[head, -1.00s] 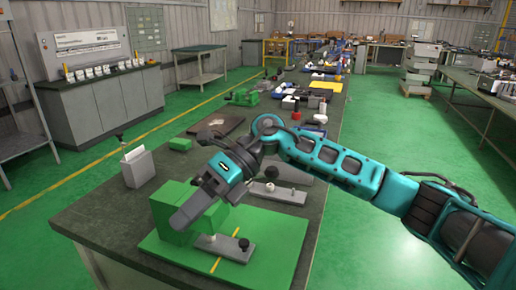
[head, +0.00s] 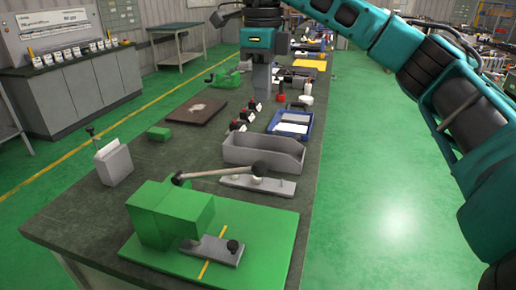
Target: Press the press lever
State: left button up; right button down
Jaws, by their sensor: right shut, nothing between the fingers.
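The press is a green block (head: 165,214) on a green base plate (head: 262,228) at the near end of the bench. A pale rod-like lever (head: 216,174) with a dark left end extends right from the top of the block, roughly level. Its right end overlaps a dark knob, and I cannot tell whether they touch. A small grey plate (head: 205,251) with black knobs lies on the green base. My right gripper (head: 262,94) is shut and empty, pointing down above the bench well beyond the press, apart from the lever. My left gripper is out of view.
Behind the press are a grey plate (head: 270,186), an open grey bin (head: 262,152) and a blue tray (head: 289,126). Green floor is clear on the right.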

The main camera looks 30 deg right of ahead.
jog(key=b, duration=0.3)
send_over(261, 163)
notch_tip(261, 163, down, 8)
jog(key=shift+s+r, duration=0.1)
notch_tip(261, 163, down, 5)
jog(key=shift+f, duration=0.65)
